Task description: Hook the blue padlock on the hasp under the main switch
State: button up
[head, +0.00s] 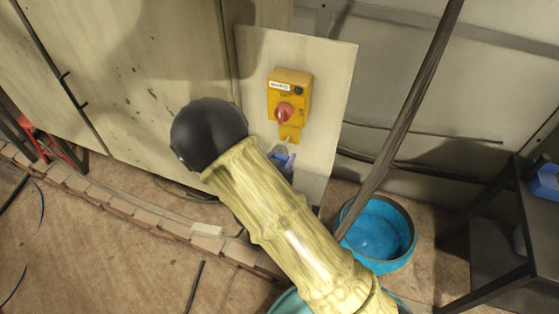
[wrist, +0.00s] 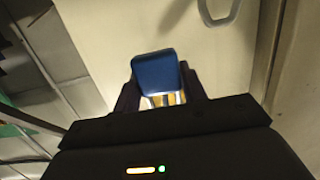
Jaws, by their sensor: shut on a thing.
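The main switch (head: 289,92) is a yellow box with a red knob on a pale upright panel. The yellow hasp tab (head: 290,132) sticks out below it. My gripper (wrist: 160,88) is shut on the blue padlock (wrist: 155,70), whose body shows between the two dark fingers in the wrist view. In the head view the padlock (head: 290,161) is a small blue patch just below the hasp, partly hidden by my arm. A thin light piece shows between the padlock and hasp. I cannot tell whether the shackle touches or passes through the hasp.
A dark slanted pole (head: 405,105) stands right of the panel (head: 335,75). A dark table (head: 510,235) is at the right. A grey loop (wrist: 234,17) shows at the top of the wrist view.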

jog(key=shift+w+d, duration=0.25)
jog(key=shift+w, duration=0.4)
jog(key=shift+w+d+f+b, duration=0.15)
jog(key=shift+w+f+b, duration=0.25)
jog(key=shift+f+b, duration=0.2)
jog(key=o, duration=1.2)
jog(key=shift+c, duration=0.2)
jog(key=shift+s, duration=0.1)
